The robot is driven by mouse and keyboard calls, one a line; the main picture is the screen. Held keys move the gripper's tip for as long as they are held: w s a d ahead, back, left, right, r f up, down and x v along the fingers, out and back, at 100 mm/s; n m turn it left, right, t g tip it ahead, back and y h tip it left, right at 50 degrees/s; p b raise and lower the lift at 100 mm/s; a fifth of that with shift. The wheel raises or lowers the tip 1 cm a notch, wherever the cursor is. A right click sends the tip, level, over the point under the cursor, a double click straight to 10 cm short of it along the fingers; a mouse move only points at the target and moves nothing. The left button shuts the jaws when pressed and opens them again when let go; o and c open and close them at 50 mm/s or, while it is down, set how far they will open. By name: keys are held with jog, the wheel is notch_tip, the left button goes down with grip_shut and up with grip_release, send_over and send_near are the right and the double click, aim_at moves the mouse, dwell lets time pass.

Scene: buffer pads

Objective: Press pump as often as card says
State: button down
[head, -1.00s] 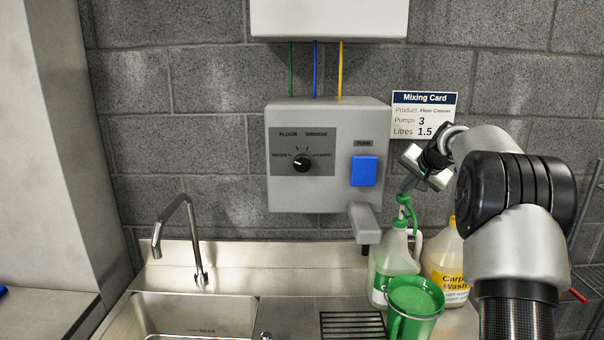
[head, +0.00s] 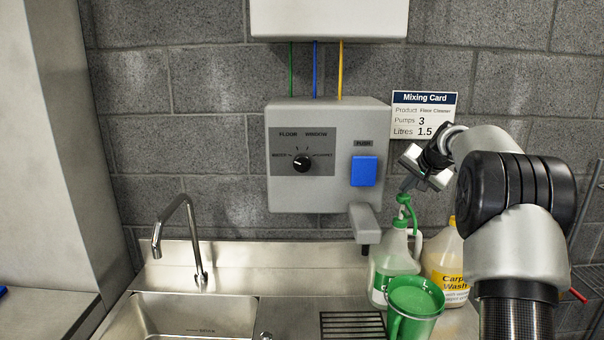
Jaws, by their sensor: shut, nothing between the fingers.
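A white bottle (head: 386,275) with a green label and a green pump (head: 404,207) stands on the counter at the right. My gripper (head: 406,184) is shut and empty, its fingertips pointing down at the top of the pump. They look close to or touching the pump head; I cannot tell which. A green jug (head: 415,303) stands in front of the bottle and hides its lower right part.
A yellow-labelled Carpet Wash bottle (head: 446,272) stands right of the pump bottle, partly behind my arm. A grey dispenser (head: 327,193) with a dial and blue push button (head: 364,171) is on the wall. The sink (head: 195,315) and tap (head: 186,226) are at left.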

aim_at(405, 197)
dwell(0.6)
jog(key=shift+f+b, duration=0.3)
jog(key=shift+f, duration=0.15)
jog(key=shift+s+f+b, duration=0.1)
jog(key=shift+f+b, duration=0.8)
jog(key=shift+f, duration=0.5)
dwell(0.7)
jog(key=shift+r, duration=0.15)
jog(key=shift+r+p, duration=1.45)
jog(key=shift+r, duration=0.2)
notch_tip(405, 197, up, 4)
jog(key=p, duration=0.3)
jog(key=shift+r+p, duration=0.15)
jog(key=shift+p, duration=0.2)
jog(key=shift+r, duration=0.9)
